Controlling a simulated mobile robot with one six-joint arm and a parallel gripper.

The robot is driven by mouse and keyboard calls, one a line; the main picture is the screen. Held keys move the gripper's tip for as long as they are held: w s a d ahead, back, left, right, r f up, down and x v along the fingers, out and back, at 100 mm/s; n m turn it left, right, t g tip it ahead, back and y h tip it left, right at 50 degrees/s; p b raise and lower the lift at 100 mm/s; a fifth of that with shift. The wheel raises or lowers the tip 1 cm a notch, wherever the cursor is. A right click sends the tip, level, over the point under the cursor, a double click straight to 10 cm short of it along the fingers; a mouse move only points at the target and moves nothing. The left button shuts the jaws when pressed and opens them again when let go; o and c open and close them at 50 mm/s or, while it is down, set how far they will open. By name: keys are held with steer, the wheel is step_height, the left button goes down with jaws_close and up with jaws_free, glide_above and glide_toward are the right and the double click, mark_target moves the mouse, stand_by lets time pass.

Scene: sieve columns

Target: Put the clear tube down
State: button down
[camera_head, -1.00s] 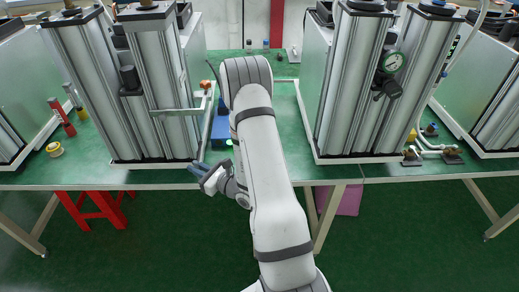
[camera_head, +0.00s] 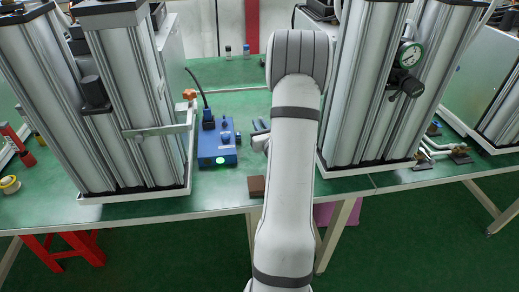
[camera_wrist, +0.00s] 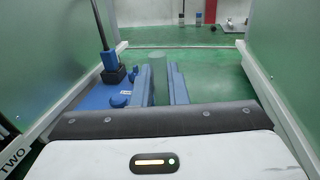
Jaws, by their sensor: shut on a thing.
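My gripper (camera_wrist: 161,84) has blue fingers and is shut on the clear tube (camera_wrist: 158,66), a see-through greenish cylinder standing about upright between them in the wrist view. The bench behind shows green through it. In the head view my gripper (camera_head: 260,125) is over the bench, just right of the blue device, partly hidden by my arm. The tube cannot be made out there. The tube's lower end is hidden, so I cannot tell whether it touches the bench.
The blue device (camera_head: 217,158) with a black cable and a lit green spot stands left of my gripper. A brown block (camera_head: 256,186) lies near the bench's front edge. Tall metal columns (camera_head: 125,110) stand on the left, others (camera_head: 370,90) on the right.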

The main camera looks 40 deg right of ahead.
steer(key=shift+s+d+f, duration=0.1)
steer(key=shift+f, duration=1.55)
steer(key=shift+s+d+f, duration=0.1)
steer(key=shift+f, duration=1.5)
steer(key=shift+f, duration=0.15)
steer(key=c, duration=1.4)
jaws_free()
steer(key=shift+c, duration=0.2)
